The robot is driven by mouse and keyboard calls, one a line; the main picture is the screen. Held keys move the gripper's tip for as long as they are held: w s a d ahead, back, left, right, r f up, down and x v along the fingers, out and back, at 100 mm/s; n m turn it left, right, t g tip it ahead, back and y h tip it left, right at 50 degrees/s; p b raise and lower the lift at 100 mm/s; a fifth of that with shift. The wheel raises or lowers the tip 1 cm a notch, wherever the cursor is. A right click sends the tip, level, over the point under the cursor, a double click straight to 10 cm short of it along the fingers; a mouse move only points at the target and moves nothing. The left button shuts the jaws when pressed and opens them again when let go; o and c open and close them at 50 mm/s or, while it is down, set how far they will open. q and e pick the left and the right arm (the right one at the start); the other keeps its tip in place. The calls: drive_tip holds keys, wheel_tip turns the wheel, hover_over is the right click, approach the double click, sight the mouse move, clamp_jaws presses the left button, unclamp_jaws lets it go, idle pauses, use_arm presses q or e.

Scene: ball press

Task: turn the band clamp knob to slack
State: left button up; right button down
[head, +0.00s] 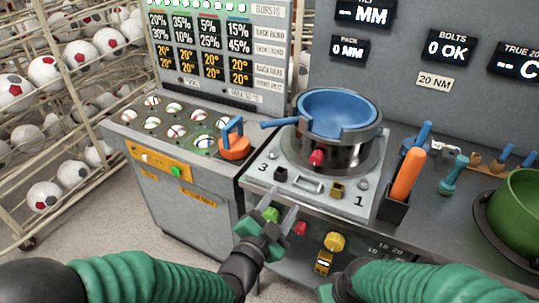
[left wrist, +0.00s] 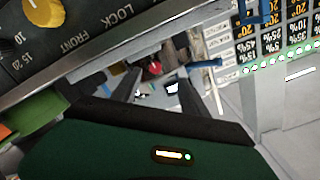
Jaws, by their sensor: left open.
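A red knob (head: 317,157) sticks out of the front of the round steel press body, below the blue pan (head: 343,110). It shows small in the left wrist view (left wrist: 154,68). A yellow knob (head: 334,241) sits on the dark front panel, and shows large in the left wrist view (left wrist: 44,12) beside printed numbers and LOCK. I cannot tell from labels which knob is the band clamp's. My left gripper (head: 284,212) is open and empty, in front of the press plate's front edge. Its fingers partly cover a green knob (head: 271,214); a red front knob (head: 299,228) is just right.
The press plate (head: 352,203) is marked 3 and 1. An orange-handled tool (head: 408,175) stands in a black holder at right, with a green bowl (head: 522,208) beyond. A ball cabinet (head: 158,167) stands left. My right arm crosses the bottom right.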

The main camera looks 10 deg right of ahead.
use_arm(q)
drive_tip(key=d+r, duration=0.1)
approach(314, 162)
drive_tip(key=d, duration=0.1)
drive_tip(key=x, duration=0.4)
drive_tip(key=a+x, duration=0.1)
drive_tip(key=x, duration=0.1)
drive_tip(key=shift+w+a, duration=0.1)
drive_tip(key=shift+w, duration=0.2)
drive_tip(key=x, duration=0.3)
drive_tip(key=shift+d, duration=0.45)
drive_tip(key=shift+w+d+f, duration=0.1)
drive_tip(key=shift+d, duration=0.25)
drive_tip(key=shift+a, duration=0.45)
drive_tip(key=c, duration=0.5)
drive_tip(key=shift+c, duration=0.9)
clamp_jaws()
use_arm(e)
drive_tip(key=shift+s+d, duration=0.6)
drive_tip(key=shift+s, duration=0.1)
